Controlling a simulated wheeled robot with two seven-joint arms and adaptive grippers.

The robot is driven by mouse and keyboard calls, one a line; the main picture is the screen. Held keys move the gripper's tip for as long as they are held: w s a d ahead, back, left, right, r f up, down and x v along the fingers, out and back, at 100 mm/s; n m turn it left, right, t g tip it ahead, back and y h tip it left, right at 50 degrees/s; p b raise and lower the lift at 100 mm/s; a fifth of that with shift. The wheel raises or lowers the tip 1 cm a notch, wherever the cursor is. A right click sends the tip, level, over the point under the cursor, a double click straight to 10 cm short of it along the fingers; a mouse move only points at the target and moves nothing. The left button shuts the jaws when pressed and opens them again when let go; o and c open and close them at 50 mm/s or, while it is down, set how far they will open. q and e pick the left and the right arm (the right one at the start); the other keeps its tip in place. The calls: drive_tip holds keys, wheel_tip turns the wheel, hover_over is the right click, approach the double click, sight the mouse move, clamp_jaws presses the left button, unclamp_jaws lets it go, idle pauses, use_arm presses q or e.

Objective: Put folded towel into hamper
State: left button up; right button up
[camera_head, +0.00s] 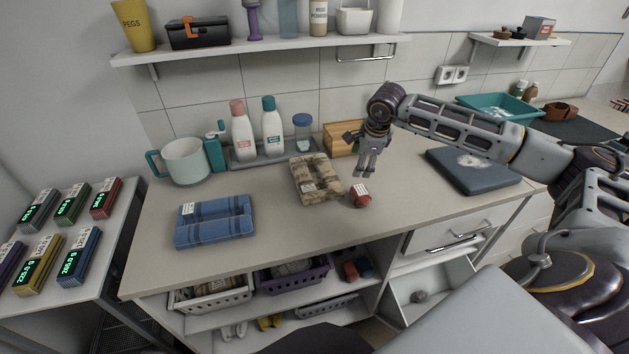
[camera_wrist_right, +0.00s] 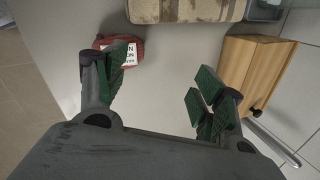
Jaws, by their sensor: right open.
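A blue plaid folded cloth (camera_head: 215,222) lies flat on the left of the counter. A beige patterned folded cloth (camera_head: 317,180) with a white label lies mid-counter; its edge shows at the top of the right wrist view (camera_wrist_right: 185,10). A dark blue folded cloth (camera_head: 470,170) with a whitish patch lies at the right. I cannot tell which is the task's towel. My right gripper (camera_head: 365,172) is open and empty above the counter, right of the beige cloth; its spread fingers show in the wrist view (camera_wrist_right: 157,92). No hamper is clearly identifiable. My left gripper is out of view.
A small red labelled item (camera_head: 360,195) sits below my right gripper, near a wooden box (camera_head: 341,139). Bottles and a mug (camera_head: 186,161) stand at the back. White (camera_head: 212,301) and purple (camera_head: 292,281) baskets sit under the counter.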

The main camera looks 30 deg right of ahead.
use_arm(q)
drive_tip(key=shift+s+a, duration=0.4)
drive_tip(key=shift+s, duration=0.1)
use_arm(e)
drive_tip(key=shift+w+a+r+m+t+y, duration=0.35)
drive_tip(key=shift+w+a+m, duration=0.3)
drive_tip(key=shift+m, duration=2)
drive_tip(key=shift+w+a+r+m+t+y, duration=0.3)
drive_tip(key=shift+w+a+m+t, duration=0.3)
drive_tip(key=shift+m, duration=2)
drive_tip(key=shift+w+a+r+m+t+y, duration=0.3)
drive_tip(key=shift+w+a+m, duration=0.3)
drive_tip(key=shift+m, duration=2.05)
drive_tip(key=shift+s+a, duration=0.1)
